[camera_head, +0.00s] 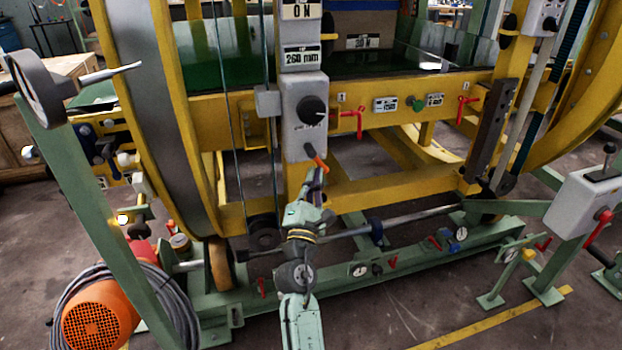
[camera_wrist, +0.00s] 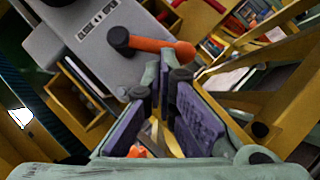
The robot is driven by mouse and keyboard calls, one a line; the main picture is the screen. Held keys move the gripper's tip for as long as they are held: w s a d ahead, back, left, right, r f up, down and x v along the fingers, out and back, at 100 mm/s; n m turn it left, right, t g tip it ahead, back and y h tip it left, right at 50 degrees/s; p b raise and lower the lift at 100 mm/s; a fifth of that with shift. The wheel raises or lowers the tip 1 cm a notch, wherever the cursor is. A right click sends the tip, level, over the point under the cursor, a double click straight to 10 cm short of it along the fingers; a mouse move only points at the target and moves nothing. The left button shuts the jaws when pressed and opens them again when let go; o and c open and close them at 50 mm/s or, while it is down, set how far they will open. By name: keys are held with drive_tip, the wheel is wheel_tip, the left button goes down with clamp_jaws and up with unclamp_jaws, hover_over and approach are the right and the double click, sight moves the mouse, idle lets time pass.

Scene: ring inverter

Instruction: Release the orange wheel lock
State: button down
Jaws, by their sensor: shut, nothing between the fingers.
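An orange lever (camera_head: 317,158) sticks out from a dark pivot at the foot of a grey control box (camera_head: 302,120) on the yellow frame. I take it for the orange wheel lock. In the wrist view the orange lever (camera_wrist: 160,46) points right from its black pivot, just beyond my fingertips. My gripper (camera_head: 317,177) is just below the lever in the head view. In the wrist view my gripper (camera_wrist: 166,76) has its purple-padded fingers shut and empty. I cannot tell whether a fingertip touches the lever.
Red handles (camera_head: 358,122) sit on the yellow crossbeam (camera_head: 440,108) to the right. The large ring (camera_head: 150,90) rises at left. An orange motor (camera_head: 97,313) and coiled cable lie on the floor at lower left. A green base beam (camera_head: 440,258) runs below.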

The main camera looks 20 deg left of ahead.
drive_tip(key=shift+w+d+n+y, duration=0.2)
drive_tip(key=shift+d+n+y, duration=0.15)
drive_tip(key=shift+n, duration=0.55)
drive_tip(key=shift+w+d, duration=0.3)
drive_tip(key=shift+d, duration=0.05)
idle(1.8)
